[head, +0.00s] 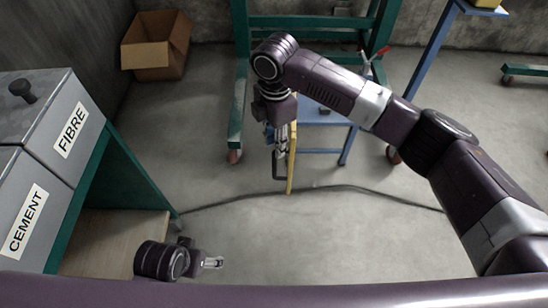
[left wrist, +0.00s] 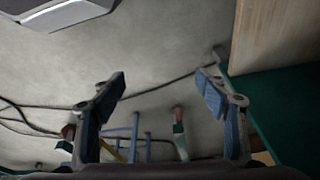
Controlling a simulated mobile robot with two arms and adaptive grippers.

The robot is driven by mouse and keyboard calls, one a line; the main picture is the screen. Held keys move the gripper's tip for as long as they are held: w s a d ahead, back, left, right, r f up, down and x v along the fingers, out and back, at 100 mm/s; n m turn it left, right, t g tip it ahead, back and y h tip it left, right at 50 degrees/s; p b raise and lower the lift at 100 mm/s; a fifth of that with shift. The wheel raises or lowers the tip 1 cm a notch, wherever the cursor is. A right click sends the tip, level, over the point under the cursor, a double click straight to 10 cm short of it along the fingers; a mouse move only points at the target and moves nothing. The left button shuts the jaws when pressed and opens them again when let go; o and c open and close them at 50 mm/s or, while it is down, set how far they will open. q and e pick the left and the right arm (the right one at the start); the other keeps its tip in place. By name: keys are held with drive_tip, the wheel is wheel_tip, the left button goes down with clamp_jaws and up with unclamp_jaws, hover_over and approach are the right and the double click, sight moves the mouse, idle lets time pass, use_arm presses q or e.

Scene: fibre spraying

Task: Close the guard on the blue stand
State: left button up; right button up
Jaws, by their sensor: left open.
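The blue stand (head: 322,117) is at the upper middle of the head view, partly hidden behind my right arm. The yellow guard (head: 292,160) shows almost edge-on at its front left, standing out toward me, with a dark handle (head: 275,168) on its left side. My right gripper (head: 281,143) points down right beside the guard at the handle; whether its fingers are closed on the handle is too small to tell. My left gripper (head: 214,263) is low in the head view, well away from the stand. In the left wrist view it is open and empty (left wrist: 161,92), with blue stand legs (left wrist: 135,138) beyond.
A bench (head: 92,185) with grey FIBRE and CEMENT bins (head: 62,118) stands at the left. A green frame (head: 240,80) rises behind the stand. A dark cable (head: 345,187) crosses the floor. A cardboard box (head: 156,47) is at the back left. The middle floor is clear.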

drive_tip(key=shift+f+b, duration=0.8)
drive_tip(key=shift+f, duration=2.95)
use_arm(q)
drive_tip(key=v, duration=0.6)
drive_tip(key=shift+w+r, duration=0.3)
drive_tip(key=shift+a, duration=0.1)
use_arm(e)
drive_tip(key=shift+r, duration=0.1)
clamp_jaws()
